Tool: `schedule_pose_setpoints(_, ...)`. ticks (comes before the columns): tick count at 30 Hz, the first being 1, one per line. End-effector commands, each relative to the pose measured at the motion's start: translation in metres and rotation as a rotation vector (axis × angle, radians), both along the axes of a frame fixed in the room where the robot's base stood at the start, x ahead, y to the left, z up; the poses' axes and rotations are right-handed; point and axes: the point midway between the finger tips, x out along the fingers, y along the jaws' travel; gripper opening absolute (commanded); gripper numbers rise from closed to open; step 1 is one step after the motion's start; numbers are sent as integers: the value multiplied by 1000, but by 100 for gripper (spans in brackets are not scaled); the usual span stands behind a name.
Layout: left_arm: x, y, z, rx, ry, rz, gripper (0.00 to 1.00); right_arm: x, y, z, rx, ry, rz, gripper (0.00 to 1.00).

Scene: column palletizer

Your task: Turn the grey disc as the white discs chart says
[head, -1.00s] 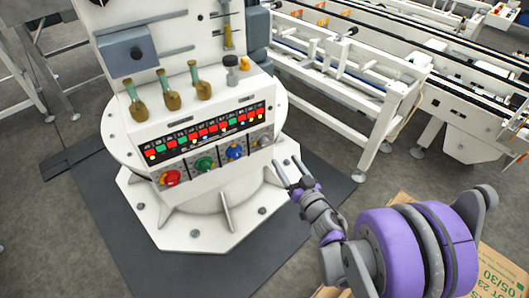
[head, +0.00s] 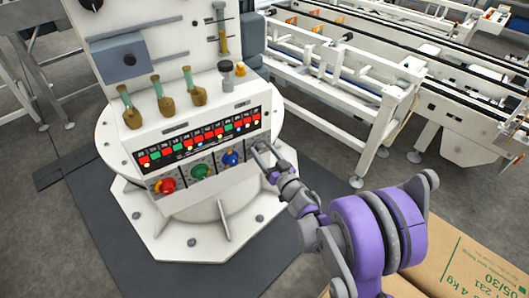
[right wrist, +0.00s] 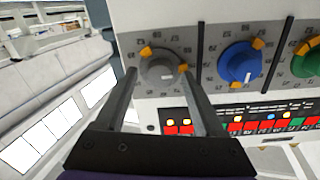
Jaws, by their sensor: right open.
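The grey disc (right wrist: 162,67) is a round knob with a numbered scale and orange marks around it, on the white console's front. In the right wrist view it shows between the fingertips of my right gripper (right wrist: 158,73), which is open; I cannot tell whether they touch it. In the head view my right gripper (head: 262,149) is at the right end of the knob row and largely hides the grey disc. A dark strip (head: 200,138) of red and green cells with small white, yellow and blue dots runs above the knobs. My left gripper is out of view.
Blue (head: 230,158), green (head: 199,171) and red (head: 167,185) knobs sit left of the grey one. Several green-and-brown levers (head: 163,95) stand on the console top. A white conveyor frame (head: 340,95) is behind right; a cardboard box (head: 455,258) is at lower right.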

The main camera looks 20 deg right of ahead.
Motion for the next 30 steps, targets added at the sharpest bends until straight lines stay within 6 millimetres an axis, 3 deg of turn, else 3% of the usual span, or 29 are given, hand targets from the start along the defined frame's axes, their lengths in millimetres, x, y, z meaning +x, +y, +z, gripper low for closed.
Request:
schedule_pose_setpoints(8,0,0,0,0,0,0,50,1,0,0,0,0,0,69)
schedule_pose_setpoints(19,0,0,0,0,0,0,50,1,0,0,0,0,0,2)
schedule_pose_setpoints(30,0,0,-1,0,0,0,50,1,0,0,-28,-3,0,0)
